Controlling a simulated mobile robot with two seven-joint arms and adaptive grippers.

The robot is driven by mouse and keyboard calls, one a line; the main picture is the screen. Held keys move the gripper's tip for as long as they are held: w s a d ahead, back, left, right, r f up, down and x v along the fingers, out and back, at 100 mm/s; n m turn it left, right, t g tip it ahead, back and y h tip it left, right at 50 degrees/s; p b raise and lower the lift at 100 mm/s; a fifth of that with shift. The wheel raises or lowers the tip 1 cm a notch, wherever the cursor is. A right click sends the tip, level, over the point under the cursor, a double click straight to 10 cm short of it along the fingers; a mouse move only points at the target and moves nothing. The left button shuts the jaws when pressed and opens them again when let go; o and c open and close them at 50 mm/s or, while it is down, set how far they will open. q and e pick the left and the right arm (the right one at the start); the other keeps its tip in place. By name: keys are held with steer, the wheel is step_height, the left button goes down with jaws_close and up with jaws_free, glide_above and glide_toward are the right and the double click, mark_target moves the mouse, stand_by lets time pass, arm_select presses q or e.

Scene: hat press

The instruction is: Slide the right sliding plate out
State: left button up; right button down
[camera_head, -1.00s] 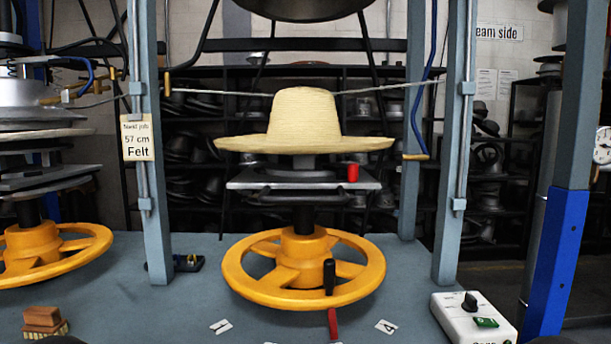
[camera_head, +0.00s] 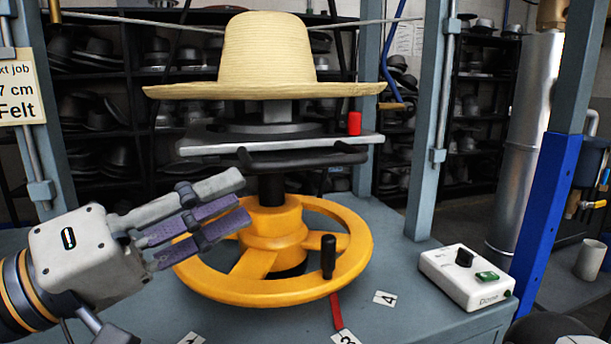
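In the head view a grey metal plate (camera_head: 225,149) lies level under a straw hat (camera_head: 265,55), above the yellow handwheel (camera_head: 355,245). A small red knob (camera_head: 354,123) stands on its right end. A dark bar (camera_head: 300,158) runs just beneath it. I cannot tell whether the plate is made of separate left and right parts. My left gripper (camera_head: 240,198) reaches in from the left with its fingers extended and apart. It holds nothing. It is below and left of the plate, in front of the handwheel's left side. My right gripper is out of view.
Grey posts (camera_head: 432,120) flank the press. A white control box (camera_head: 468,277) with a black knob and green switch sits at the table's right. The handwheel's black handle (camera_head: 328,257) sticks up at the front. Shelves of hat forms (camera_head: 165,100) stand behind.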

mark_target(300, 168)
arm_select(q)
steer(key=x, duration=1.1)
steer(key=shift+d+f, duration=0.1)
steer(key=shift+d, duration=0.15)
jaws_close()
